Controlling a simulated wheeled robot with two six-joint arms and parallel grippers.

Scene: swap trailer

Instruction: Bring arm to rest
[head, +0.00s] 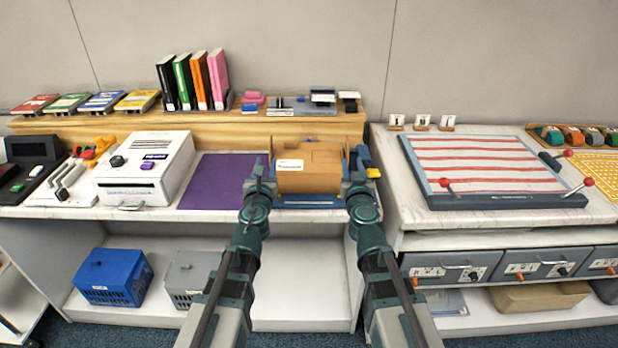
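My two arms reach forward from the bottom of the head view. My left gripper (261,172) is at the left side of a brown cardboard box (310,180). My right gripper (356,166) is at the box's right side. The box has a white label on it and sits at the right part of the left counter, over a blue-edged tray or mat (308,202). The fingers are small and partly hidden by the wrists, so I cannot tell whether they touch the box or are open or shut.
A purple mat (218,181) and a white box-shaped device (145,168) lie left of my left gripper. A wooden shelf (200,122) with upright books stands behind. A striped board (480,168) rests on the right counter. Blue (113,277) and grey (190,277) crates stand below.

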